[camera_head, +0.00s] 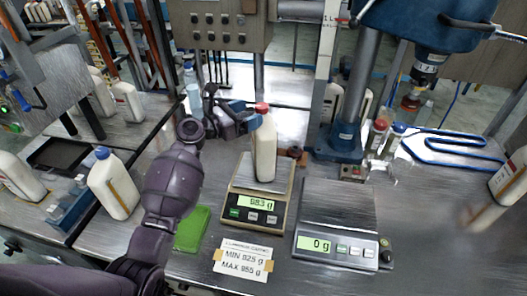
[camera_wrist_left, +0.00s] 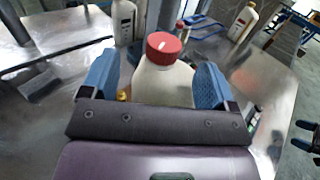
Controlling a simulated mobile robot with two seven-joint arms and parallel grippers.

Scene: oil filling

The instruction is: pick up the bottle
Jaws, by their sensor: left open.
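A white bottle (camera_head: 264,150) with a red cap stands upright on the left scale (camera_head: 236,203), whose display appears to read 983 g. My left gripper (camera_head: 253,114) is at the bottle's upper part, just below the cap. The lower part of the bottle is hidden by the gripper body in that view.
A second scale (camera_head: 337,251) reading 0 g stands empty to the right. A label card (camera_head: 243,259) lies in front of the left scale, and a green pad (camera_head: 193,229) beside it. A blue-capped bottle (camera_head: 114,186) stands at left. A blue press (camera_head: 338,142) stands behind.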

